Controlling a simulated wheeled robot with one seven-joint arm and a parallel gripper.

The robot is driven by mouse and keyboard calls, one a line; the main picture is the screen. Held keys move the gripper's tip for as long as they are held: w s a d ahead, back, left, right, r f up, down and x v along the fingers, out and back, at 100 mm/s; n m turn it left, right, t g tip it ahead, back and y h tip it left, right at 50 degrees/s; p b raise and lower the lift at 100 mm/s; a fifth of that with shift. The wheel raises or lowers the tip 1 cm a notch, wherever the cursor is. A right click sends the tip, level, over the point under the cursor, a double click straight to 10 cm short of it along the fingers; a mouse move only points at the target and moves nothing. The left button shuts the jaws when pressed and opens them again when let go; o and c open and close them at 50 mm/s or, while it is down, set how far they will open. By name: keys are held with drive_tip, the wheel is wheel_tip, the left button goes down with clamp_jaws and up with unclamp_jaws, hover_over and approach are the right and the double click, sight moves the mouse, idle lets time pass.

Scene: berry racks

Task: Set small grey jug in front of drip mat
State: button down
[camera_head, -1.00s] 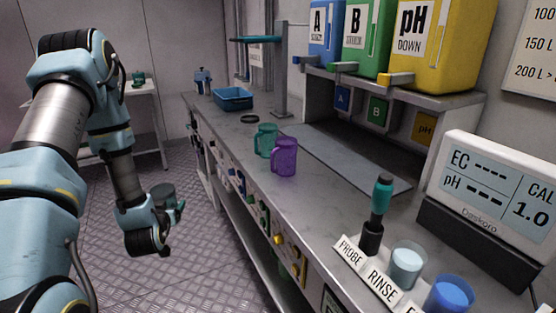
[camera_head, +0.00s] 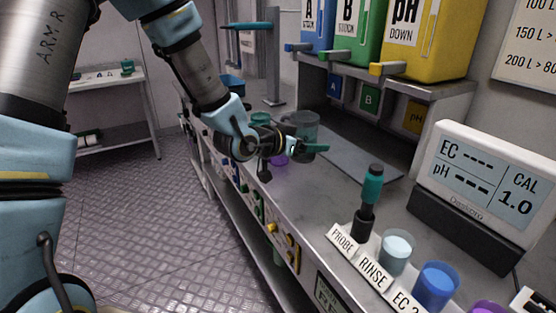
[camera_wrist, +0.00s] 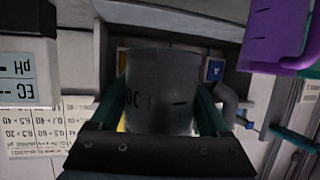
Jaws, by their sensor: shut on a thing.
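The small grey jug (camera_head: 304,126) is held between the teal fingers of my gripper (camera_head: 306,143), above the bench. In the wrist view the grey jug (camera_wrist: 160,92) fills the space between the fingers, its handle to the right. The drip mat, a flat grey sheet (camera_head: 362,152), lies on the bench under the bottle shelf. In the head view the jug is at the mat's left, overlapping its far part; the height of the gap is hard to tell.
A purple jug (camera_head: 279,160) is mostly hidden behind my gripper, and a teal jug (camera_head: 260,117) stands just beyond. The probe holder (camera_head: 362,225), beakers and meter (camera_head: 490,180) occupy the near right. Bare bench (camera_head: 310,188) lies between.

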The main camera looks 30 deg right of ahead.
sight(309, 187)
drive_tip(key=shift+s+d+f, duration=0.1)
drive_tip(key=shift+s+d, duration=0.1)
drive_tip(key=shift+s, duration=0.25)
wheel_tip(309, 187, down, 9)
drive_tip(key=shift+s+r+p, duration=0.1)
drive_tip(key=shift+p, duration=1)
drive_tip(key=shift+f, duration=0.45)
drive_tip(key=shift+f, duration=0.2)
unclamp_jaws()
drive_tip(key=shift+r, duration=0.1)
drive_tip(key=shift+r, duration=0.1)
drive_tip(key=shift+a, duration=0.15)
drive_tip(key=b+v, duration=0.3)
drive_tip(key=v, duration=0.8)
drive_tip(key=shift+a+r, duration=0.15)
drive_tip(key=shift+a, duration=0.2)
